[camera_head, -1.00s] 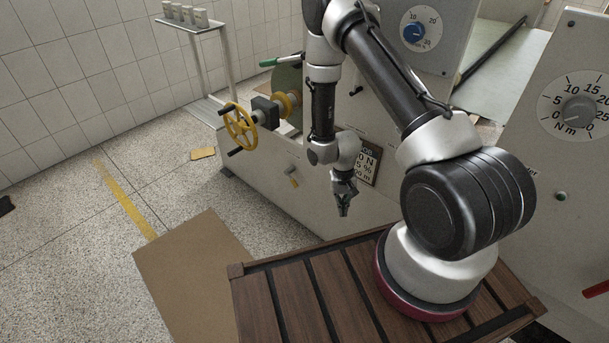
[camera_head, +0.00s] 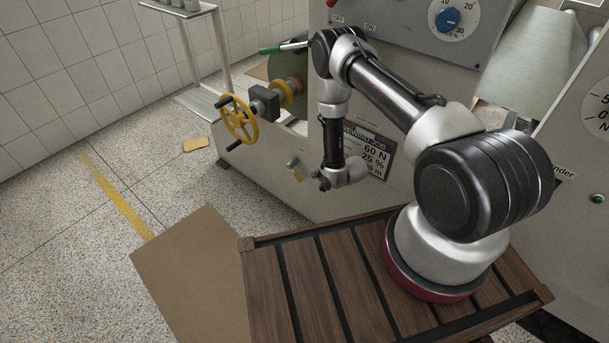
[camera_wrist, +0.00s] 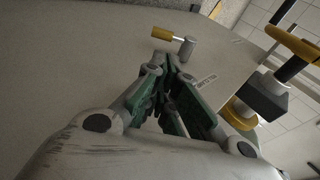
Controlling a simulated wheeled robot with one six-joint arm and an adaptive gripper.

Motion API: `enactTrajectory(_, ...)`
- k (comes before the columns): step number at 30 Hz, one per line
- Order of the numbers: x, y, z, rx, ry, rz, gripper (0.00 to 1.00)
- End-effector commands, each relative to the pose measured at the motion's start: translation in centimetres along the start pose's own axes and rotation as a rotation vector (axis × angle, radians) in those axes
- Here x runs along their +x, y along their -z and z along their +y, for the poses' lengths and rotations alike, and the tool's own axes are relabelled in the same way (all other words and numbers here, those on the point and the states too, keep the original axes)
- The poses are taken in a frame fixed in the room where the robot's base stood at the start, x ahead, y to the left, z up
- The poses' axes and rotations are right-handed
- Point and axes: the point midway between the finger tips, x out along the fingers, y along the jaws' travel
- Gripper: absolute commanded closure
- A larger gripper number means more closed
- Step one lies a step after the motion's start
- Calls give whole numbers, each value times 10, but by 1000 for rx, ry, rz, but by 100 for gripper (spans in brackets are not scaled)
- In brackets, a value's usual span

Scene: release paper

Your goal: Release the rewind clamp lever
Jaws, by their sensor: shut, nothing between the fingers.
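A small lever (camera_head: 295,171) with a yellow grip and a grey metal pivot sticks out from the machine's pale side panel, just left of my gripper in the head view. In the wrist view the lever (camera_wrist: 172,38) lies beyond the fingertips, its yellow end to the left, with a small unreadable label beside it. My gripper (camera_head: 319,180) points left at the lever's height in the head view. In the wrist view its green-padded fingers (camera_wrist: 176,72) are together and empty. A visible gap separates them from the lever in the picture; I cannot tell the true distance.
A yellow handwheel (camera_head: 239,121) on a dark block stands left of the lever, with a green-handled rod (camera_head: 270,49) above. A job plate (camera_head: 369,150) is behind my arm. A slatted wooden platform (camera_head: 314,290) lies below; the floor at left is mostly open.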

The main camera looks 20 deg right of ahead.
Motion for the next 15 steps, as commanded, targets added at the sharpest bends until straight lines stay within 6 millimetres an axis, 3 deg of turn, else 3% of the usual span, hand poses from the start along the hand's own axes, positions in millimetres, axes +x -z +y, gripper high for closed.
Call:
enactTrajectory(8,7,0,1,-2,-2,-1,100)
enactTrajectory(15,49,0,1,-3,0,0,100)
